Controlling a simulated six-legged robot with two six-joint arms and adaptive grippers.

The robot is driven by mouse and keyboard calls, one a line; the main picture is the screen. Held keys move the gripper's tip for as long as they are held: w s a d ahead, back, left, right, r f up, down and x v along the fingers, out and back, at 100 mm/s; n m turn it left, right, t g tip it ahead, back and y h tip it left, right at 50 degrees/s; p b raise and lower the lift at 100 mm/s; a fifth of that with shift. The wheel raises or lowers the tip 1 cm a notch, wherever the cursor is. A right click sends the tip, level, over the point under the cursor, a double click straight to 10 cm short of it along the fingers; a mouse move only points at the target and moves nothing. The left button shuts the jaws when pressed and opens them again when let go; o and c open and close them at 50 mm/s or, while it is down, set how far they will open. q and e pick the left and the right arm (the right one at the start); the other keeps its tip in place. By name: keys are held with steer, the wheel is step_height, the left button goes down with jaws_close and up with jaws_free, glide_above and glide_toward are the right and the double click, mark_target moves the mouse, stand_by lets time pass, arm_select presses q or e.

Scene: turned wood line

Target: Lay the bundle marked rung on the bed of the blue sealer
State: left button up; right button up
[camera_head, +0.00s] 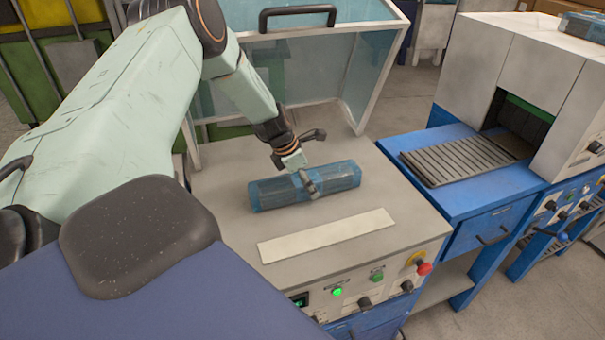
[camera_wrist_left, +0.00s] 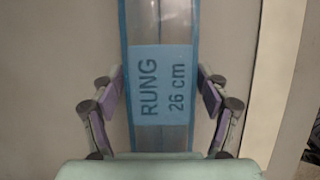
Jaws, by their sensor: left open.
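The bundle marked rung (camera_head: 268,193) is wrapped in clear blue film and lies flat on the grey bed (camera_head: 225,222) of the blue sealer. My left gripper (camera_head: 306,165) is at the bundle. In the left wrist view my left gripper (camera_wrist_left: 162,100) has its fingers apart on either side of the bundle, with a gap on each side. My right gripper is not in view.
The sealer's clear hood (camera_head: 355,75) stands raised behind the bed. A pale strip (camera_head: 326,235) lies in front of the bundle, above buttons on the front panel. At right, a machine with a slatted conveyor (camera_head: 465,160) leads into a tunnel, with another wrapped bundle (camera_head: 585,27) on top.

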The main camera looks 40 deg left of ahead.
arm_select(q)
steer(key=p+v, duration=0.7)
steer(key=v, duration=0.3)
steer(key=shift+r+p, duration=0.3)
steer(key=shift+p, duration=0.1)
steer(key=s+d+f+m, duration=0.2)
steer(key=s+d+m, duration=0.2)
steer(key=d+m, duration=0.1)
steer(key=s+d+f+m+g, duration=0.1)
steer(key=s+d+f+m, duration=0.2)
steer(key=d, duration=0.4)
steer(key=s+d+f+m+g+p, duration=0.1)
steer(key=s+d+f+m, duration=0.2)
steer(key=s+d+m, duration=0.2)
steer(key=shift+s+d+f+m+y, duration=0.1)
steer(key=shift+s+d+m+y, duration=0.1)
steer(key=shift+d+m, duration=0.35)
steer(key=shift+s+d+f+m+y, duration=0.1)
steer(key=shift+s+d+m+y, duration=0.2)
steer(key=shift+m, duration=0.45)
steer(key=s+d+m+g, duration=0.1)
steer(key=s+d+m, duration=0.2)
steer(key=s+m, duration=0.4)
steer(key=s+d+m+g+y, duration=0.1)
steer(key=s+d+m, duration=0.2)
steer(key=s+m, duration=0.4)
steer(key=s, duration=0.5)
steer(key=shift+s+f, duration=0.25)
steer(key=shift+w+d, duration=0.15)
